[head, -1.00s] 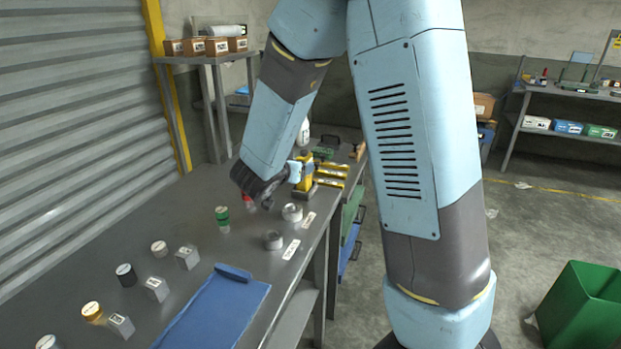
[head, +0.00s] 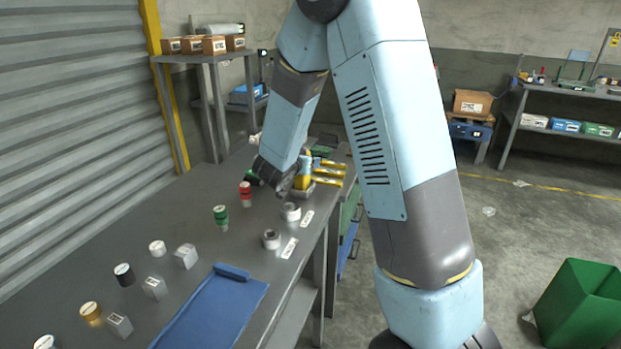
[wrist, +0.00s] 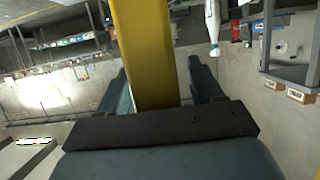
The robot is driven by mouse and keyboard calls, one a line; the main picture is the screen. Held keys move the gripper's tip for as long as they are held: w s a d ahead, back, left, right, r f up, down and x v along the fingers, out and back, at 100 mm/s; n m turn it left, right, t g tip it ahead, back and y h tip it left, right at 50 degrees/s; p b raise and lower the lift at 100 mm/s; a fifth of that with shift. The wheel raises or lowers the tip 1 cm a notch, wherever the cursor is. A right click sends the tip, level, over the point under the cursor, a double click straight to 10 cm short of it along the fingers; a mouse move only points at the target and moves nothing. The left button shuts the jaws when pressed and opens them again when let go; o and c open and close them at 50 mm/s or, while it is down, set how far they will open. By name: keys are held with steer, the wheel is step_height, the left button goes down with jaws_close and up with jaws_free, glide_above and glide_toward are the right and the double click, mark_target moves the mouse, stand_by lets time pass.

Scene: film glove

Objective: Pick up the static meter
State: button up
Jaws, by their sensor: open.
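The static meter, which I take to be the yellow upright device (head: 304,174), stands in a small grey holder (head: 301,191) toward the far end of the workbench. In the wrist view its yellow body (wrist: 146,52) fills the space between my two fingers. My gripper (head: 284,182) is at the meter's left side in the head view. In the wrist view my gripper (wrist: 160,80) is open, with one finger on each side of the yellow body. Whether either finger touches it is unclear. The meter's face is hidden.
Yellow-labelled items (head: 328,173) lie just right of the meter. A red-capped bottle (head: 245,194), a green-capped bottle (head: 221,216) and tape rolls (head: 290,212) stand nearer on the bench. A blue mat (head: 215,308) lies in front. A green bin (head: 580,305) stands on the floor.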

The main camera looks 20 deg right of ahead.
jaws_close()
stand_by(0.6)
